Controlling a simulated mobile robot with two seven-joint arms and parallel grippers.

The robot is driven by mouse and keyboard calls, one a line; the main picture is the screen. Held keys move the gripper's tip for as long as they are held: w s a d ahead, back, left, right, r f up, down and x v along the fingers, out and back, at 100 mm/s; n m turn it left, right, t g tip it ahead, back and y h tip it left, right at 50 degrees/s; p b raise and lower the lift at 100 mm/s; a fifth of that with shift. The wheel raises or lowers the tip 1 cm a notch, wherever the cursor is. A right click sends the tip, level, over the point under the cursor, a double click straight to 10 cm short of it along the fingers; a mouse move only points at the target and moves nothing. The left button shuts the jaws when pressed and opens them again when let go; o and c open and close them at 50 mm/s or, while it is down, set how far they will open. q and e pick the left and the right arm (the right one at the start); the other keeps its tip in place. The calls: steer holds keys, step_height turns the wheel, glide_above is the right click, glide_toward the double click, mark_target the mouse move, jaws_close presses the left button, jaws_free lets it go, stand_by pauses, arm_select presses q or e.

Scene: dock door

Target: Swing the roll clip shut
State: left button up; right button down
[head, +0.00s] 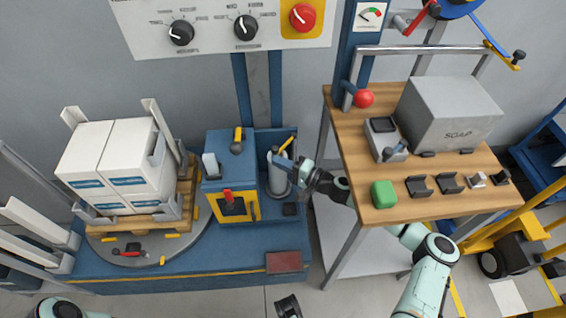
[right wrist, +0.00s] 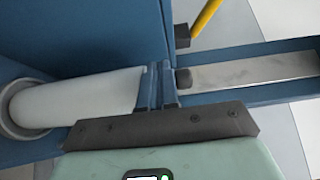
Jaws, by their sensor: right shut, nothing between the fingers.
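The white film roll (head: 278,181) stands upright in the blue machine, and it also fills the left of the right wrist view (right wrist: 75,100). A yellow bar (head: 286,145) is angled up beside the roll's top; it may be the roll clip's lever. Its lower part shows in the right wrist view (right wrist: 205,17), by a small dark block. My right gripper (head: 282,162) is shut and empty, its blue fingers across the roll's upper end. In the right wrist view the fingers (right wrist: 157,85) lie together beside the roll's end; contact is unclear. A dark part of my left arm shows at the bottom edge.
A pallet of white boxes (head: 110,165) stands on the turntable at left. The blue housing (head: 230,180) is left of the roll. A wooden bench (head: 350,140) with a grey box (head: 448,115), a red knob (head: 364,98) and a green block (head: 383,194) is close at right.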

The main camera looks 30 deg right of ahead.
steer(key=shift+w, duration=0.15)
stand_by(0.3)
steer(key=p+v, duration=0.1)
steer(key=v, duration=1.2)
steer(key=shift+f, duration=0.1)
